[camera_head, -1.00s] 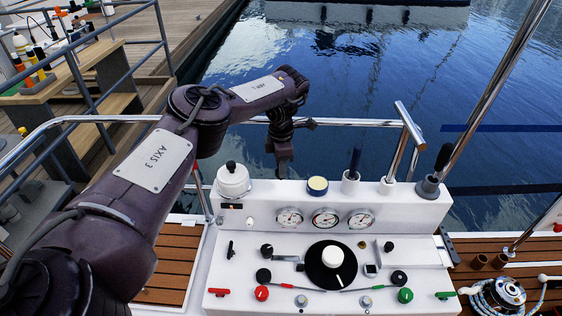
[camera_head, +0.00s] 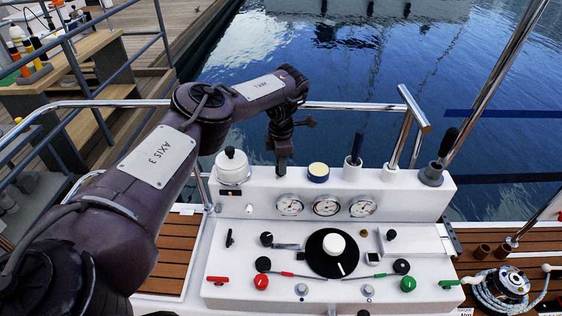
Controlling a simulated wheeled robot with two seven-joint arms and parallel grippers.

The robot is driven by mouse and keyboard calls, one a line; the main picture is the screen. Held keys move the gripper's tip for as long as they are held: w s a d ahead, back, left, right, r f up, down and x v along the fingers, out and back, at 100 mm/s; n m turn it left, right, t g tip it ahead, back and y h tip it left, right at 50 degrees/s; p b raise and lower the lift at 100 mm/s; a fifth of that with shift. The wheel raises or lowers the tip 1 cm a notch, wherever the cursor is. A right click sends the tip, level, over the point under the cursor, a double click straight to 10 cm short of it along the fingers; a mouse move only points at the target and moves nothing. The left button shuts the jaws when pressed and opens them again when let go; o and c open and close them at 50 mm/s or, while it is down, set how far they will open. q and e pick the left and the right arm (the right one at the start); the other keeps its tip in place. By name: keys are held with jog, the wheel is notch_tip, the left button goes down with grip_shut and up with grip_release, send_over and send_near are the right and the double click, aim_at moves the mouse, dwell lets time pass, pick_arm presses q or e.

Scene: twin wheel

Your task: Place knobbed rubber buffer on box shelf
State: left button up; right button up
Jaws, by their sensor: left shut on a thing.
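My left gripper (camera_head: 282,164) points down at the back edge of the white console, between a white pot with a black knob (camera_head: 232,168) and a round tin with a yellow top (camera_head: 319,172). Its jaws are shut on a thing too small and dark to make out. I cannot tell whether it touches the console's upper ledge (camera_head: 265,180). I cannot clearly identify the knobbed rubber buffer or a box shelf. My right gripper is out of view.
The white console carries gauges (camera_head: 326,207), knobs and levers. A metal rail (camera_head: 130,103) runs behind it, with water beyond. Upright handles (camera_head: 353,165) stand at the ledge's right. A winch with rope (camera_head: 505,287) is at lower right. A wooden bench with bottles (camera_head: 70,75) stands upper left.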

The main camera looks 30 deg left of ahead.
pick_arm(q)
jog(key=shift+f, duration=0.3)
jog(key=o, duration=1.4)
jog(key=shift+c, duration=0.2)
jog(key=shift+r, duration=0.15)
jog(key=shift+w+r+b, duration=0.1)
jog(key=shift+r+b, duration=0.2)
notch_tip(320, 180, up, 7)
jog(key=shift+b, duration=0.45)
